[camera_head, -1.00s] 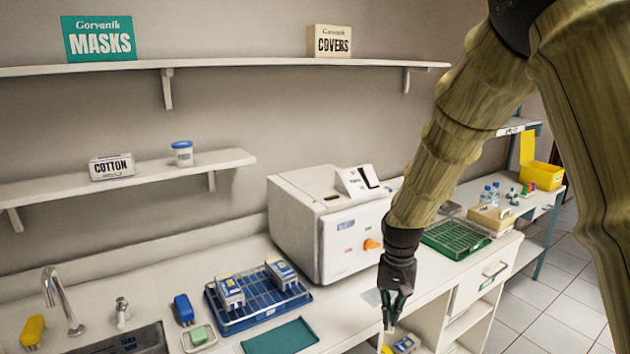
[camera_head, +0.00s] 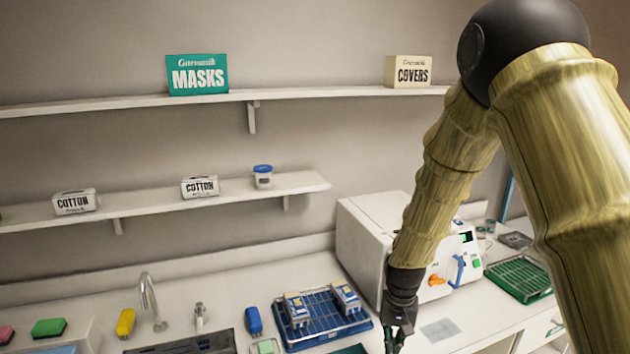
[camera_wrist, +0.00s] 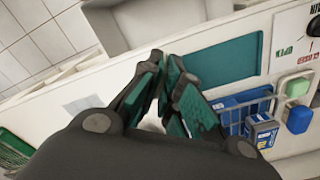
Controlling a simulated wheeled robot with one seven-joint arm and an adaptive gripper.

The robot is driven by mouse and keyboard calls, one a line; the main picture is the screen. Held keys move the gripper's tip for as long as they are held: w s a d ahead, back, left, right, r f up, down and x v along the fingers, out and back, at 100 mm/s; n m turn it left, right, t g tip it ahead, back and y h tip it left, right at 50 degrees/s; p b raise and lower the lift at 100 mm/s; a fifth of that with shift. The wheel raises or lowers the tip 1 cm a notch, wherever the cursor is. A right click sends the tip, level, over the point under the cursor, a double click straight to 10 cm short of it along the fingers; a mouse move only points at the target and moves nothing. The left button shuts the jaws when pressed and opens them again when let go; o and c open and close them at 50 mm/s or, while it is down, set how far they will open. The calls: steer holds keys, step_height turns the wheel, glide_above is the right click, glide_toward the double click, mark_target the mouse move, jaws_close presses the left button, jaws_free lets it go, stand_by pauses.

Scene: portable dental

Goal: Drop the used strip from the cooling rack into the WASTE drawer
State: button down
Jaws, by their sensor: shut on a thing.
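My gripper (camera_head: 396,342) hangs in front of the white machine, near the counter's front edge. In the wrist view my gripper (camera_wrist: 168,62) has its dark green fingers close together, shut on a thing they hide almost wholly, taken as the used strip. A blue wire rack (camera_head: 317,326) holds two blue-and-white boxes, and a green rack (camera_head: 519,279) stands right of the machine. No label shows which is the cooling rack. In the wrist view an open, pale drawer-like box (camera_wrist: 143,14) juts out past the counter edge. No WASTE label is readable.
The white machine (camera_head: 366,241) with coloured controls stands close behind my gripper. A teal mat (camera_wrist: 224,51) lies on the counter near the blue rack. A sink tap (camera_head: 151,303), a yellow bottle (camera_head: 125,322) and sponges are at left. Shelves run along the wall above.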

steer(key=shift+s+d+r+p, duration=0.3)
steer(key=shift+s+p, duration=0.25)
steer(key=shift+p, duration=1.2)
steer(key=shift+f+b, duration=2.2)
steer(key=shift+f, duration=0.95)
steer(key=c, duration=1.5)
jaws_free()
steer(key=shift+c, duration=0.2)
steer(key=shift+r, duration=0.15)
step_height(320, 180, up, 12)
